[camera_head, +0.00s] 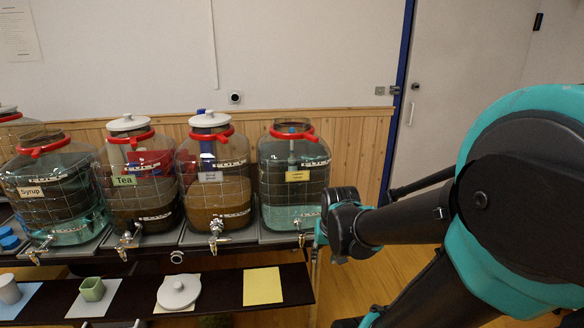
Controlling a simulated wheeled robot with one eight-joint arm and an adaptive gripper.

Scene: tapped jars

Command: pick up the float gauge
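I cannot single out the float gauge with certainty. A thin upright stem with a small blue top (292,142) stands inside the neck of the rightmost jar (283,184), which has no lid and a red collar. This stem may be the gauge; its lower part is hard to make out through the jar and liquid. My dark and teal arm (410,222) fills the right side, and its near joint (343,222) is just right of that jar. I cannot make out any gripper fingers.
Tapped jars labelled Syrup (45,195) and Tea (137,180), and another lidded jar (212,185), stand to the left. A lower shelf holds a white lid (179,291), a green cup (92,289), a grey cup (9,289) and a bare yellow sheet (262,287).

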